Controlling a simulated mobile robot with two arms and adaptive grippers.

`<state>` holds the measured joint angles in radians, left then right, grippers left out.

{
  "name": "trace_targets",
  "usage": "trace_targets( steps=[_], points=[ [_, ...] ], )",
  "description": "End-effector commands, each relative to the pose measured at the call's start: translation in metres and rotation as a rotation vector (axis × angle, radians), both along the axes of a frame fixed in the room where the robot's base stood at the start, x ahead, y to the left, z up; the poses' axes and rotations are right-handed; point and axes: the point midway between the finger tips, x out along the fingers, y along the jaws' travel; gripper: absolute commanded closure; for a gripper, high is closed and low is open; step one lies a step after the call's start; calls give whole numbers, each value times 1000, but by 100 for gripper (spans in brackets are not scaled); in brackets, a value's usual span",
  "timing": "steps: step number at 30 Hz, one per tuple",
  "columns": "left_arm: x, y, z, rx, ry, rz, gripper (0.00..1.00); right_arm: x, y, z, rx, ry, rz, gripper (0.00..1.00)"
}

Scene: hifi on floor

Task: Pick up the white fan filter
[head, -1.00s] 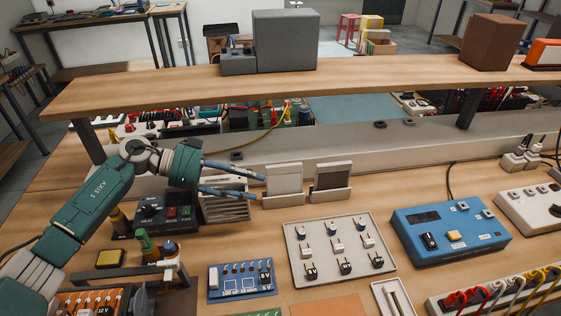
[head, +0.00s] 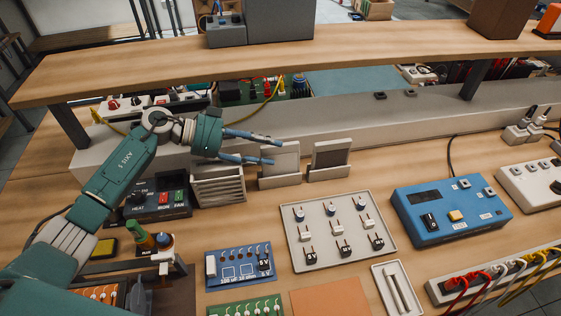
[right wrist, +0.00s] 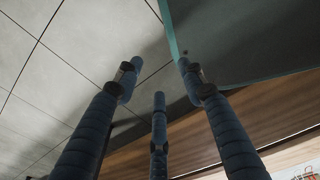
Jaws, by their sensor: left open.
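The white fan filter (head: 284,166) is a pale flat panel standing upright in a light holder on the bench, in the head view. A dark-faced filter (head: 330,153) stands in a similar holder just to its right. My left gripper (head: 274,152) is open, its blue fingers pointing right. Its fingertips overlap the white filter's upper left part in the picture; I cannot tell whether they touch it. My right gripper (right wrist: 162,82) shows in the right wrist view with its fingers spread and nothing between them. It is not in the head view.
A white slatted box (head: 218,184) and a black control unit (head: 158,200) stand below my left arm. A wooden shelf (head: 330,43) runs above the bench. A grey switch panel (head: 300,260) and a blue instrument (head: 450,216) lie in front and to the right.

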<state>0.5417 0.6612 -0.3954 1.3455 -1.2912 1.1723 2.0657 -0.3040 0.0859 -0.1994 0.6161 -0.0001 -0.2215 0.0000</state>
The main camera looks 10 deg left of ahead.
Motion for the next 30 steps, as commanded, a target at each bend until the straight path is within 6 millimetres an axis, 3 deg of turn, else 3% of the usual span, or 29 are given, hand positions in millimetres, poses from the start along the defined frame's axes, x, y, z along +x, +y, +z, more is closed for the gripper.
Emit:
trace_targets(
  steps=[7, 16, 22, 30],
  points=[
    [12, -31, -13, -4, 1, -1, 59, 11, 2, 12, 4, -17, 0, 60],
    [13, -35, -17, 0, 1, 0, 59, 9, 6, 11, 7, -14, 0, 60],
    [13, -35, -17, -1, 1, 0, 97, 8, 12, 11, 15, -11, -3, 60],
    [13, -35, -16, -1, 1, 0, 100, 6, 11, 11, 12, -9, -2, 60]
  ],
)
